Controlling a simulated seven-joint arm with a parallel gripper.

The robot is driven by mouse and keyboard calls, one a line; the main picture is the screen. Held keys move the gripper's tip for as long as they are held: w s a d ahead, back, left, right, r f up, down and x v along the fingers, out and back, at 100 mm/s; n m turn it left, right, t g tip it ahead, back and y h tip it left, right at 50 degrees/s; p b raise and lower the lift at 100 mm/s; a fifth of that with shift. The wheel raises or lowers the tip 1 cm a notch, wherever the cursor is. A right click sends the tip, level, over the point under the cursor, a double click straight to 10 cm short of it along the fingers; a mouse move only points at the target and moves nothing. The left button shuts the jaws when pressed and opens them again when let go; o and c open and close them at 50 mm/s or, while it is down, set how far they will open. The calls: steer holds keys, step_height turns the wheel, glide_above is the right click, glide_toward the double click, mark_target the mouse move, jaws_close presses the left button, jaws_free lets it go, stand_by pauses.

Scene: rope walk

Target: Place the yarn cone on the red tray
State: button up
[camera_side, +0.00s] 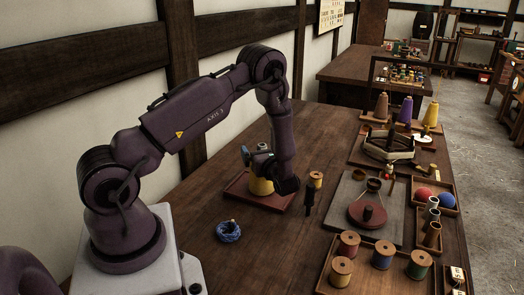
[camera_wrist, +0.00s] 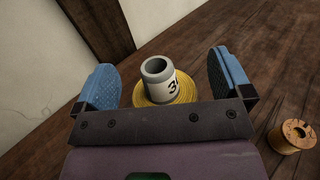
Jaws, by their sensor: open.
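The yellow yarn cone (camera_side: 262,187) appears to stand upright on the red tray (camera_side: 239,189), partly hidden by my arm. In the wrist view the yellow yarn cone (camera_wrist: 142,98) is seen from above, with a pale numbered tube rising from its middle. My gripper (camera_side: 255,158) is low over the tray at the cone's top. In the wrist view my gripper (camera_wrist: 164,75) is open, with one blue finger on each side of the cone and visible gaps between. The tray cannot be clearly made out in the wrist view.
A blue rope coil (camera_side: 229,232) lies in front. A tray of spools (camera_side: 334,268) and a grey board (camera_side: 340,208) are to the right. The table's front middle is mostly clear.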

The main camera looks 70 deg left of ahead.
steer(key=shift+r, duration=0.1)
steer(key=shift+d+r, duration=0.1)
steer(key=shift+d, duration=0.1)
steer(key=d, duration=1.1)
steer(key=s+d+r+n+g+h, duration=0.2)
steer(key=s+r+n+h, duration=0.2)
steer(key=r+n, duration=0.25)
steer(key=s+d+r+n+g+h, duration=0.1)
steer(key=s+d+r+n+h, duration=0.3)
steer(key=r, duration=0.3)
steer(key=s+d+r+n+t+h, duration=0.6)
steer(key=d+r+n+t+h, duration=0.1)
steer(key=d+h, duration=0.3)
steer(key=shift+s+d+r+t, duration=0.3)
steer(key=shift+s+r+t, duration=0.05)
steer(key=shift+r+t, duration=0.5)
